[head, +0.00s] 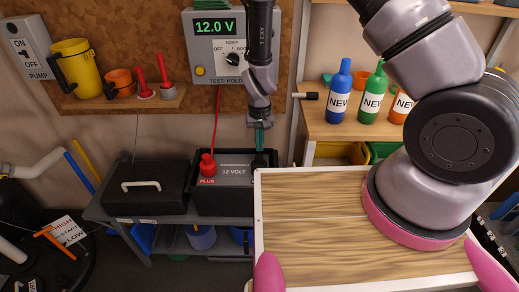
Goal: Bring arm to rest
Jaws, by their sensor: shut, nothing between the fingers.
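My arm rises from its mount at the right, and its far part hangs down near the middle of the head view. My gripper (259,138) points down with its green fingertips close together, empty. It is over the right end of the 12 volt battery (236,172). Whether the fingertips touch the black part there, I cannot tell. The red PLUS clamp (207,165) sits on the battery's left end, with a red cable going up to the test meter.
The meter (216,42) reads 12.0 V, partly behind my arm. A black case (146,187) stands left of the battery on the grey bench (98,214). Blue (339,92), green (373,95) and orange (402,105) NEW bottles stand on the right shelf. A yellow jug (74,66) is at upper left.

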